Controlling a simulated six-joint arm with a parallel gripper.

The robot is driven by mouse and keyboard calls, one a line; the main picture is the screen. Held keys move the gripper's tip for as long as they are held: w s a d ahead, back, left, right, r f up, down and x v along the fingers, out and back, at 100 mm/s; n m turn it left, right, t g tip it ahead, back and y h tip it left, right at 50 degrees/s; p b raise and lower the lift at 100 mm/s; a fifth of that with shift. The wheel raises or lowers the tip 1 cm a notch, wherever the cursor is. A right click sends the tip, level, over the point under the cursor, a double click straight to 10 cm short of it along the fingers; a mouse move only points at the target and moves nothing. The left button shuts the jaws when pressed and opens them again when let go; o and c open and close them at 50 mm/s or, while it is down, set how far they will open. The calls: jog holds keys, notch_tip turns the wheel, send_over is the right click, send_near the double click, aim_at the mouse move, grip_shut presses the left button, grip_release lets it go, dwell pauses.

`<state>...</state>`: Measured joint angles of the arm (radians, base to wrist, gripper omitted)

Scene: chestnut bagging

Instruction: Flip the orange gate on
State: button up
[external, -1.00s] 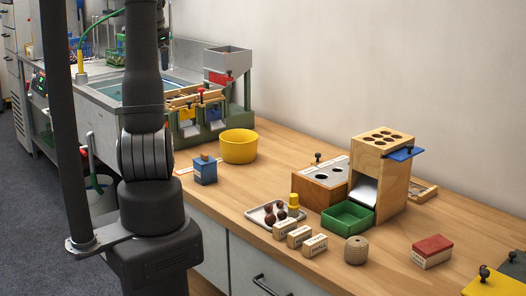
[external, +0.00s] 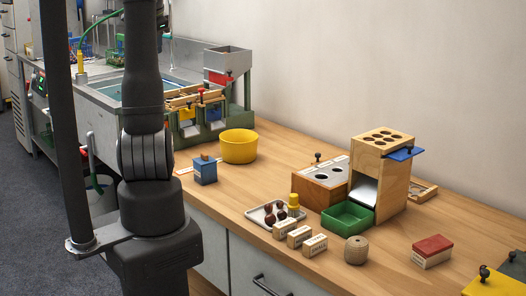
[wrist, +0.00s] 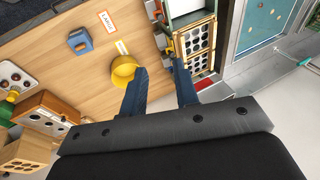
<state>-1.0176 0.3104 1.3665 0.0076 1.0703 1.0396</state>
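A red flap (external: 220,78) hangs under the grey hopper (external: 228,60) above. In the wrist view my gripper (wrist: 158,68) is open, with two blue fingers apart and nothing between them. It points toward the area between the yellow bucket and the wooden racks (wrist: 196,50) of the stand.
The yellow bucket (external: 239,147) and a blue box (external: 205,171) stand before the stand. A sink (external: 128,93) lies to its left. Wooden hole boxes (external: 383,170), a green tray (external: 348,214) and labelled blocks are at right. The mid-table between is clear.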

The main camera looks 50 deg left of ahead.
jog(key=f+n+h, duration=0.1)
jog(key=f+n, duration=0.1)
jog(key=f, duration=0.1)
jog(key=a+f+n+t+h, duration=0.1)
jog(key=f+n, duration=0.5)
jog(key=shift+s+a+t+h, duration=0.2)
jog(key=shift+s+t+h, duration=0.1)
jog(key=shift+s+h, duration=0.1)
grip_shut()
jog(key=s+a+f+n+t, duration=0.2)
jog(key=f+n, duration=0.4)
jog(key=n, duration=0.4)
jog(key=s+a+f+n+t, duration=0.2)
jog(key=f+n, duration=0.4)
jog(key=n, duration=0.4)
jog(key=s+a+f+n+t, duration=0.2)
jog(key=f+n, duration=0.4)
jog(key=n, duration=0.4)
jog(key=shift+s+a+t+y, duration=0.35)
jog(key=shift+s+t, duration=0.15)
jog(key=shift+s, duration=0.45)
